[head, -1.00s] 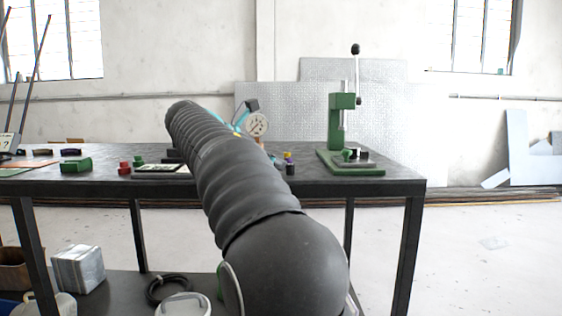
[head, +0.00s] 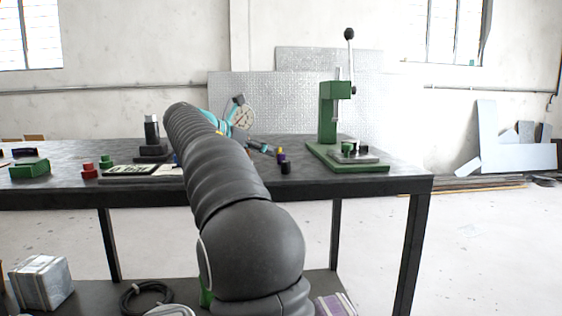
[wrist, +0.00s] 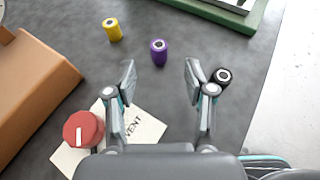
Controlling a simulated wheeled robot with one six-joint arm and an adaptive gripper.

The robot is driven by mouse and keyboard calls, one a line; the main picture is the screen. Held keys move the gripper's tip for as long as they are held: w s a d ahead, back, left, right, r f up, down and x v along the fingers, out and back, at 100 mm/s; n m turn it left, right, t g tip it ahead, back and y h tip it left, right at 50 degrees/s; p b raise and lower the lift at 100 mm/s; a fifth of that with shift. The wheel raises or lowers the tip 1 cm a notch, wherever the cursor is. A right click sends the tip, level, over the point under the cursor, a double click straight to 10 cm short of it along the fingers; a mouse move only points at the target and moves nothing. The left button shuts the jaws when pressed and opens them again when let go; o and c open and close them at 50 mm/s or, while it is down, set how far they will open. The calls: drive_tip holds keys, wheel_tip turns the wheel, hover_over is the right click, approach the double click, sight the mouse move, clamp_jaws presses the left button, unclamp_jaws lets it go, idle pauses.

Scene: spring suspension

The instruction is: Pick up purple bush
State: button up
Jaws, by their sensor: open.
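The purple bush (wrist: 159,52) is a small upright cylinder with a dark hole in its top. In the wrist view it stands on the dark table, ahead of my gripper (wrist: 158,78) and roughly in line with the gap between the fingers. My gripper is open and empty, and its fingers do not touch the bush. In the head view the purple bush (head: 281,155) stands to the right of my arm; the gripper's fingertips (head: 262,147) show near it, partly hidden by the arm.
A yellow bush (wrist: 113,29) stands left of the purple one. A black bush (wrist: 221,77) stands close beside the right finger. A red knob (wrist: 83,129) and a paper card (wrist: 140,128) lie nearer. A green press (head: 328,115) stands to the right on the table.

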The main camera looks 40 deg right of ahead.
sight(280, 154)
drive_tip(key=shift+x, duration=3.25)
drive_tip(key=shift+w+r, duration=0.1)
drive_tip(key=shift+c, duration=0.3)
clamp_jaws()
